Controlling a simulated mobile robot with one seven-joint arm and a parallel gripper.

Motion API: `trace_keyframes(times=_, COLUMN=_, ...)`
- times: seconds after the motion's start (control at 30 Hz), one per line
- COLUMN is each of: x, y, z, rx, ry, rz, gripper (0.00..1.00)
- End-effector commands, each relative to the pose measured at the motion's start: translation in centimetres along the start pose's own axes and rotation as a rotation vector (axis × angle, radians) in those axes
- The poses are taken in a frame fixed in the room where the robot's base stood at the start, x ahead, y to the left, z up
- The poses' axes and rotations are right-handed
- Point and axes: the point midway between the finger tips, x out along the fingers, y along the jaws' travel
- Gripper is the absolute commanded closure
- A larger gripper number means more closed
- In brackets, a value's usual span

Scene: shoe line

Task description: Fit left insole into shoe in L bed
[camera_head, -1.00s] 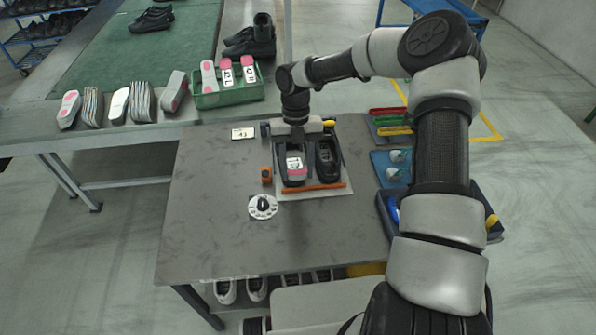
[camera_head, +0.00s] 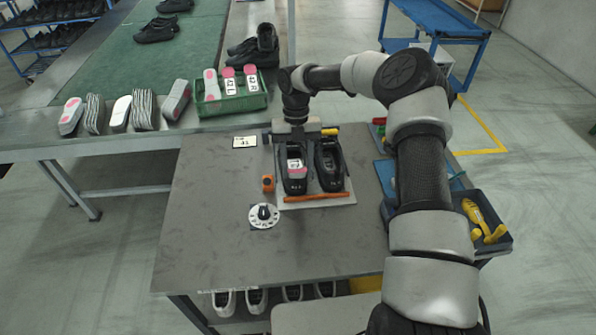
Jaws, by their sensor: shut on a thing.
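Two black shoes lie side by side on a light board (camera_head: 345,200): the left shoe (camera_head: 293,187) and the right shoe (camera_head: 331,170). An insole (camera_head: 296,153) with a pink end and a white label shows in the left shoe's opening, within its outline. My gripper (camera_head: 296,138) is over the far end of this shoe, shut on the insole. Its fingertips and the insole's far end are hidden. I cannot tell whether the insole lies flat. The right shoe's opening looks dark, with no insole visible.
An orange bar (camera_head: 317,196) runs along the board's near edge. An orange block (camera_head: 267,183) and a round white dial (camera_head: 264,215) stand to the left. A green crate (camera_head: 232,105) holds more insoles.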

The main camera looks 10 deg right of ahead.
Motion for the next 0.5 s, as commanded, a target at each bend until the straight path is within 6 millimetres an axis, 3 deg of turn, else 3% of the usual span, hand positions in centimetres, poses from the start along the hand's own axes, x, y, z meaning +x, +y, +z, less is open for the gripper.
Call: trace_keyframes(times=0.5, x=0.7, y=0.0, z=3.7, rx=0.000, ry=-0.038, rz=0.001, gripper=0.79)
